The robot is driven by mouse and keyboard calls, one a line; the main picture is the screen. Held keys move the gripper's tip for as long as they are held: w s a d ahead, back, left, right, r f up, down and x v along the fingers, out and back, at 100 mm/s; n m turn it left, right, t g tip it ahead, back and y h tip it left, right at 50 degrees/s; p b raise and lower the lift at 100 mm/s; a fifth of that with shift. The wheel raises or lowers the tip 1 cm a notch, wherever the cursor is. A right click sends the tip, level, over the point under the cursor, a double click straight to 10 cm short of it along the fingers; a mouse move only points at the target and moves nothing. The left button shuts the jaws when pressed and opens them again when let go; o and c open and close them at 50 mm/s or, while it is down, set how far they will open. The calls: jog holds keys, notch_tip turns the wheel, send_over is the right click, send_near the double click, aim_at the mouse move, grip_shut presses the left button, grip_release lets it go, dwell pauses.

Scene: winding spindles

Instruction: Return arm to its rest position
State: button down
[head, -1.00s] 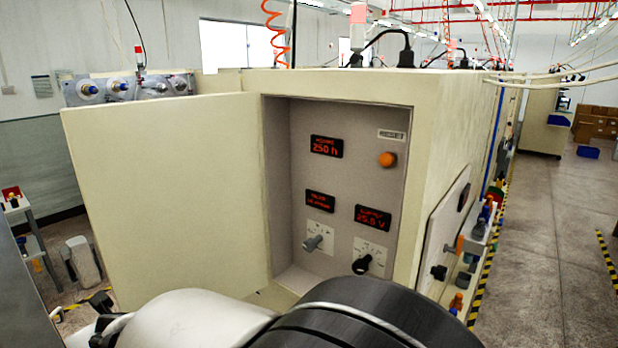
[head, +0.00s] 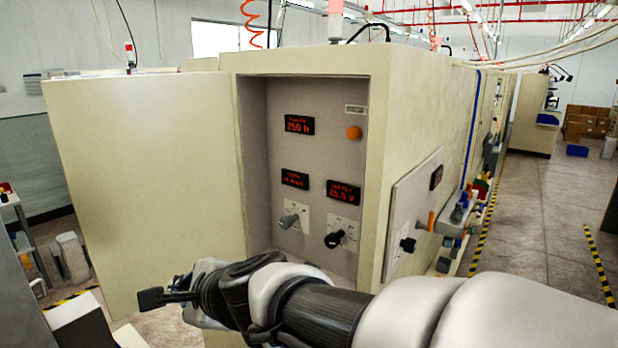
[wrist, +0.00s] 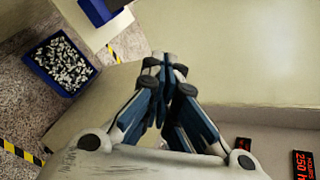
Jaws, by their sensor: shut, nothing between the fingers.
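My arm reaches across the lower part of the head view from the right, with my gripper (head: 152,298) at its left end, in front of the open cabinet door (head: 150,190). In the wrist view, my gripper (wrist: 165,72) has its fingers together, shut and empty. The open cabinet (head: 305,130) shows its inner panel with red displays, an orange button (head: 354,132), a grey knob (head: 288,221) and a black knob (head: 335,239). The gripper appears apart from both knobs.
The wrist view shows a blue bin (wrist: 60,65) full of small pale pieces on the floor and yellow-black floor tape (wrist: 22,152). A side panel (head: 413,220) with a black knob is on the cabinet's right. An open aisle (head: 540,230) lies at right.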

jog(key=s+d+f+n+g+h+b, duration=0.1)
jog(key=s+d+f+n+h+b, duration=0.2)
jog(key=d, duration=0.8)
jog(key=s+d+f+n+g+h+b, duration=0.1)
jog(key=s+d+f+n+h+b, duration=0.2)
jog(key=s+d+f+n, duration=0.4)
jog(key=s+d+f+n+g+h+b, duration=0.1)
jog(key=s+d+f+n+h+b, duration=0.2)
jog(key=s+d+f, duration=0.6)
jog(key=s+d+n, duration=0.1)
jog(key=d+n, duration=0.1)
jog(key=d, duration=0.5)
jog(key=shift+s+n, duration=0.2)
jog(key=shift+n, duration=0.2)
